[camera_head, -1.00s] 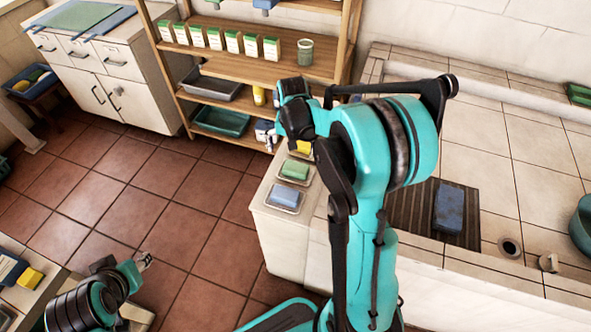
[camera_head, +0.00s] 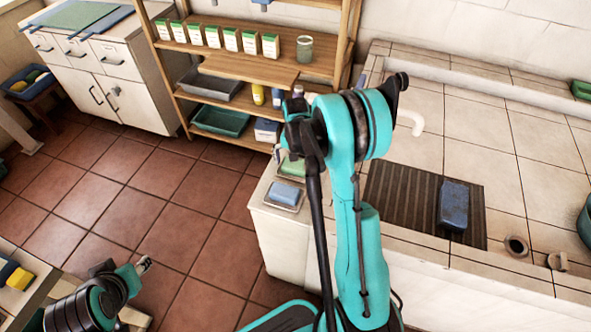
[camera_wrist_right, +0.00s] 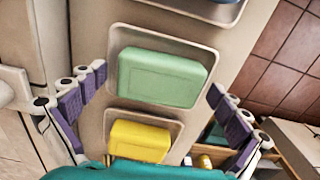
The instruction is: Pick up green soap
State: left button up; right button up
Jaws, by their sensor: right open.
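The green soap (camera_head: 291,167) lies in a small dish at the left end of the tiled counter, partly covered by my right arm. In the right wrist view the green soap (camera_wrist_right: 162,77) sits flat in its dish (camera_wrist_right: 117,44). My right gripper (camera_wrist_right: 158,84) is open, with one finger on each side of the green soap and no visible contact.
A blue soap (camera_head: 285,193) and a yellow soap (camera_wrist_right: 140,139) lie in dishes on either side of the green one. A blue block (camera_head: 454,204) rests on the dark ribbed drainboard (camera_head: 397,198). The wooden shelf (camera_head: 262,72) stands behind the counter.

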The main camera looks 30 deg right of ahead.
aim_at(296, 164)
jog(key=shift+r, duration=0.15)
jog(key=shift+c, duration=0.9)
jog(key=c, duration=1.2)
jog(key=shift+o, duration=0.2)
jog(key=shift+r, duration=0.1)
notch_tip(296, 164, up, 10)
jog(key=p, duration=0.4)
